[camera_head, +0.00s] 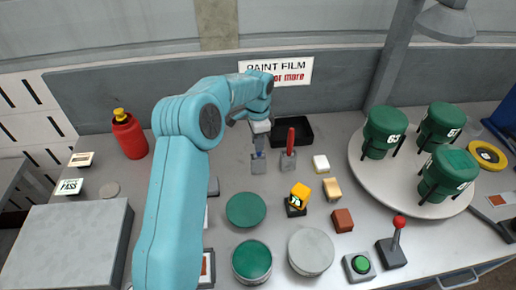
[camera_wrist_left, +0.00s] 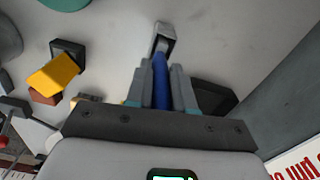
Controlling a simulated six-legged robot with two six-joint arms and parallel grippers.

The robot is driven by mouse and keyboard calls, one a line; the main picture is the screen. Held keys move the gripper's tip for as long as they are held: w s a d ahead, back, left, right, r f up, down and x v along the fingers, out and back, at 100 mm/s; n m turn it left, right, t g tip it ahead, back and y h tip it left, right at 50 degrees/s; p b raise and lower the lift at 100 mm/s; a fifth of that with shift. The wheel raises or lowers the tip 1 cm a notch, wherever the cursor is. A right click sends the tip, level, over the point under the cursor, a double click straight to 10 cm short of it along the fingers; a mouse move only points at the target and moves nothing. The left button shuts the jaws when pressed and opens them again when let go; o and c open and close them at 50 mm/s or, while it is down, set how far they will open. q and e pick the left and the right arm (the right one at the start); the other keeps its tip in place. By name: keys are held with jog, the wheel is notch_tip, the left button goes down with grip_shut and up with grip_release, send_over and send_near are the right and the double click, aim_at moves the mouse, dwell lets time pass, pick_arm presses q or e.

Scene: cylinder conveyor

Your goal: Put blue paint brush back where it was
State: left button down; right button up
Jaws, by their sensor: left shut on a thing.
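The blue paint brush (camera_head: 258,155) is upright at the back of the table, below the paint film sign. My left gripper (camera_head: 259,147) is shut on its blue handle, which shows between the fingers in the left wrist view (camera_wrist_left: 160,82). A small grey block (camera_head: 259,167) is at the brush's lower end. I cannot tell whether the brush is seated in it or just above it. The fingers hide part of the handle. My right gripper is in neither view.
A red brush (camera_head: 291,141) stands in a grey block (camera_head: 288,161) close to the right. A black tray (camera_head: 293,121) lies behind. A yellow-topped object (camera_head: 299,194), green discs and a red-knobbed lever (camera_head: 398,225) are nearer. Green pots stand on a round turntable (camera_head: 365,172) at right.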

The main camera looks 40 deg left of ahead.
pick_arm(q)
jog(key=shift+f, duration=0.7)
jog(key=shift+s+a+r, duration=0.15)
jog(key=shift+a, duration=0.05)
jog(key=shift+d, duration=0.15)
jog(key=c, duration=1)
grip_release()
jog(key=shift+f, duration=0.2)
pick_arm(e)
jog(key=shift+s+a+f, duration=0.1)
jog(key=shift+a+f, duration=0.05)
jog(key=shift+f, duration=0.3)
pick_arm(q)
notch_tip(320, 180, up, 7)
jog(key=p, duration=0.5)
jog(key=shift+f, duration=0.15)
jog(key=r+p, duration=0.1)
jog(key=r, duration=0.4)
jog(key=shift+w+r, duration=0.2)
jog(key=shift+s+r, duration=0.15)
jog(key=shift+r, duration=0.1)
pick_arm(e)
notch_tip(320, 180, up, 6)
pick_arm(q)
jog(key=shift+f, duration=0.1)
